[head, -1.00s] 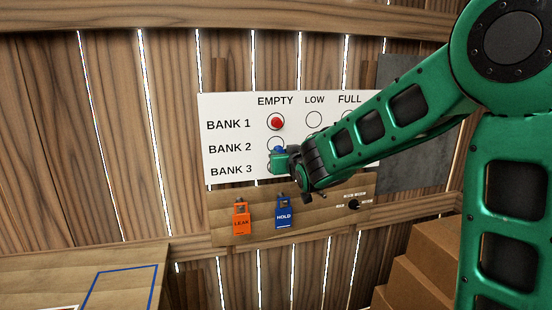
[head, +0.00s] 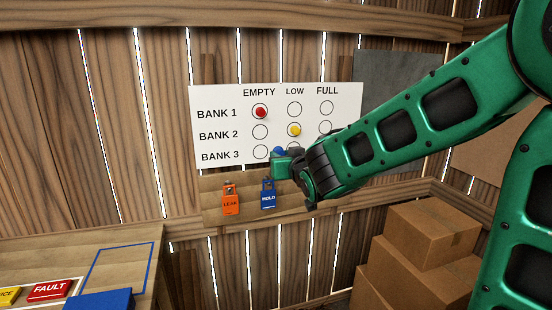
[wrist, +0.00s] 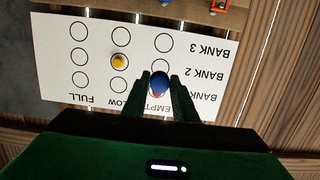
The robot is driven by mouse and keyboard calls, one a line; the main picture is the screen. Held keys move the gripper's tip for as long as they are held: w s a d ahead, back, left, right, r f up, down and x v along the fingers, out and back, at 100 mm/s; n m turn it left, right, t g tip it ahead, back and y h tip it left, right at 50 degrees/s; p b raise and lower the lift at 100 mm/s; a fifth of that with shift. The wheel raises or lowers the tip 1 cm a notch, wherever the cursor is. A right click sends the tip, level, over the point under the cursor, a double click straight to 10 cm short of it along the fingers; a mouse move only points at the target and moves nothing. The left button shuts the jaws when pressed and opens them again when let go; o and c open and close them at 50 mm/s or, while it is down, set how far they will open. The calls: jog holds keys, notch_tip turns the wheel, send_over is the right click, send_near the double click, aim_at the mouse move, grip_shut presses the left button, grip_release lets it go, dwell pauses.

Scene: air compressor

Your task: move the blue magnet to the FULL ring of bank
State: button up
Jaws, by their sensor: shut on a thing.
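The blue magnet (head: 279,151) is between the fingers of my gripper (head: 284,158), which is shut on it, in front of the board's lower part. In the wrist view the blue magnet (wrist: 160,79) sits between both fingertips and appears away from the board. The white board (head: 222,100) has rows BANK 1 to 3 and columns EMPTY, LOW, FULL. The FULL rings of BANK 1 (head: 326,107) and BANK 2 show no magnet. The BANK 3 FULL ring is hidden by my arm in the head view; all FULL rings look empty in the wrist view (wrist: 80,55).
A red magnet (head: 260,112) is on BANK 1 EMPTY and a yellow magnet (head: 294,130) on BANK 2 LOW. An orange LEAK tag (head: 230,203) and a blue HOLD tag (head: 268,199) hang below. Boxes (head: 420,245) are stacked right; a bench (head: 70,262) is left.

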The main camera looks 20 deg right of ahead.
jog(key=shift+a, duration=0.3)
jog(key=d+f, duration=0.3)
jog(key=d, duration=1)
jog(key=d+f, duration=0.4)
jog(key=d, duration=0.9)
jog(key=shift+d, duration=0.3)
dwell(2.8)
jog(key=shift+s, duration=0.1)
